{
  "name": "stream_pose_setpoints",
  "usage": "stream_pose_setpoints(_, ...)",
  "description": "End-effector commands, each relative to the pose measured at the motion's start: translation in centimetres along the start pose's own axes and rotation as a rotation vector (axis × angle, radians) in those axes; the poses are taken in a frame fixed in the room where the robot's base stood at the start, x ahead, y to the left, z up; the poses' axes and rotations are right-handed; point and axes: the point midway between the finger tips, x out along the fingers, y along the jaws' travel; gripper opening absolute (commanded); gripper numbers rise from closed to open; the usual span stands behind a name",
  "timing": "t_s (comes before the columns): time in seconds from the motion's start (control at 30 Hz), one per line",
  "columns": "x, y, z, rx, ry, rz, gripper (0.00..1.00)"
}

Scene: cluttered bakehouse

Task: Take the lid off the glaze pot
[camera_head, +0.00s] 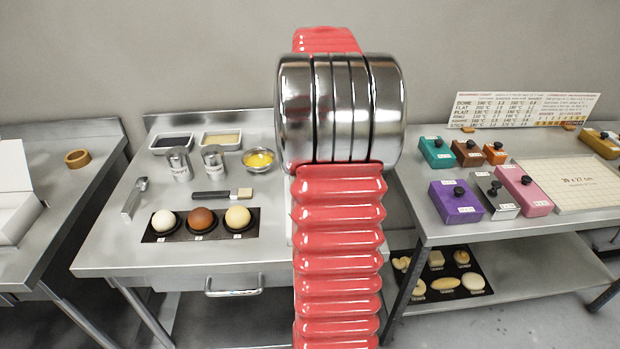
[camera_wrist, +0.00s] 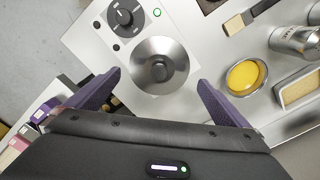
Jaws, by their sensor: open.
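In the wrist view, a round steel lid (camera_wrist: 152,52) with a dark knob (camera_wrist: 160,72) at its middle sits on a white unit (camera_wrist: 182,30). The lid appears to cover the glaze pot, whose body is hidden beneath it. My gripper (camera_wrist: 160,78) is open above it, with one dark purple finger on each side and the knob between the fingertips in the picture. I see no contact; the height gap is hard to judge. In the head view, my red and chrome arm hides the lid, most of the white unit and my gripper.
A dark dial (camera_wrist: 125,17) is on the unit beside the lid. A bowl of yellow liquid (camera_head: 258,160), a brush (camera_head: 222,194) and steel cans (camera_head: 213,157) stand close by on the bench. Coloured boxes (camera_head: 455,201) sit on the right-hand bench.

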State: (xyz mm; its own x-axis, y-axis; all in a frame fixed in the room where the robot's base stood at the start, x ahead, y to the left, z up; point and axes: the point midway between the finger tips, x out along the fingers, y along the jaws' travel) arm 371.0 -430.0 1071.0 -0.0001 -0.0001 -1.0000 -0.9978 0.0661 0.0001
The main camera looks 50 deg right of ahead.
Motion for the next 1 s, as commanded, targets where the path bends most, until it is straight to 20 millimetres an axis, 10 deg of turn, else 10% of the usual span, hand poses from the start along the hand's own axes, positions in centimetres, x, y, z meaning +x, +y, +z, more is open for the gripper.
stream_pose_setpoints(1.0, 5.2, 0.2, 0.2, -0.001, 0.0, 0.0, 1.0)
